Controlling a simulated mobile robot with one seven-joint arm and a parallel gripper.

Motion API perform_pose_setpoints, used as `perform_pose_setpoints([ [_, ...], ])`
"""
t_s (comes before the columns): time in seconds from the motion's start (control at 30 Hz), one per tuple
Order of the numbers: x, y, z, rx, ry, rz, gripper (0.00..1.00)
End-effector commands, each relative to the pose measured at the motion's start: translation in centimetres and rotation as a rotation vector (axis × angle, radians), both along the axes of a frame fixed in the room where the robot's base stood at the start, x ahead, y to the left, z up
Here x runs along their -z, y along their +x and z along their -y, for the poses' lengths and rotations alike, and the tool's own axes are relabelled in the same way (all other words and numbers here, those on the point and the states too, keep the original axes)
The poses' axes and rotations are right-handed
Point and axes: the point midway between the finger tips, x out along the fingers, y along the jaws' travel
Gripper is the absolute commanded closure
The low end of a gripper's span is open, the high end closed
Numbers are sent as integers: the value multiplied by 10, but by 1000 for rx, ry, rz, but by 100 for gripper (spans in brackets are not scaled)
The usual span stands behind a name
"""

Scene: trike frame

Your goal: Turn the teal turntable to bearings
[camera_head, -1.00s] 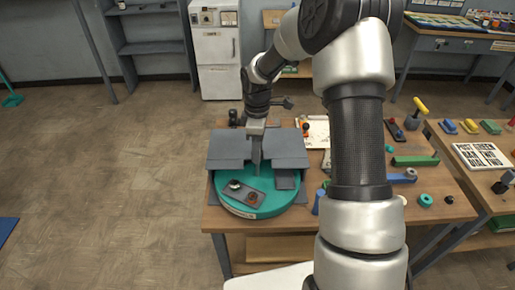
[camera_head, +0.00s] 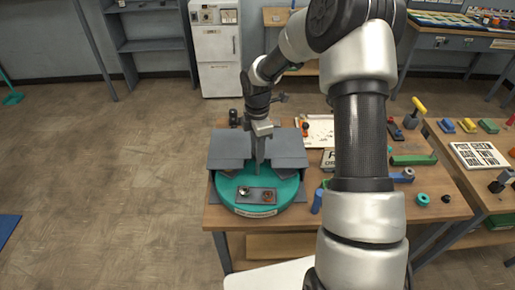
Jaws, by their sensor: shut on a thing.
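The teal turntable (camera_head: 283,208) sits on the near left part of the wooden workbench. A grey tray (camera_head: 256,196) with two small round metal pieces, one silvery (camera_head: 244,191) and one brownish (camera_head: 267,197), lies on its near side, facing the front. A pale label (camera_head: 256,213) shows on the rim below the tray. Grey flat panels (camera_head: 229,147) cover the far part of the turntable, left and right of a gap. My gripper (camera_head: 260,155) points down into this gap, shut on a narrow grey upright part at the turntable's middle. Its fingertips are hard to make out.
My arm hides part of the workbench (camera_head: 450,208) right of the turntable. A blue part (camera_head: 317,201), a teal ring (camera_head: 423,199) and a green block (camera_head: 413,160) lie to the right. Another bench with a lettered board (camera_head: 478,155) stands farther right.

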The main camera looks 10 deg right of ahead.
Motion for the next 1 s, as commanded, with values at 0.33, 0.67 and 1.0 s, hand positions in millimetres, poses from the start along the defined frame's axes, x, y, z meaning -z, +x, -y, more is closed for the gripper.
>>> perform_pose_setpoints([
  [0.33, -2, 2, -1, -66, 1, 6, 100],
  [0.67, -2, 2, -1, -80, 0, 6, 100],
  [1.0, -1, 1, 0, -79, 0, 4, 51],
])
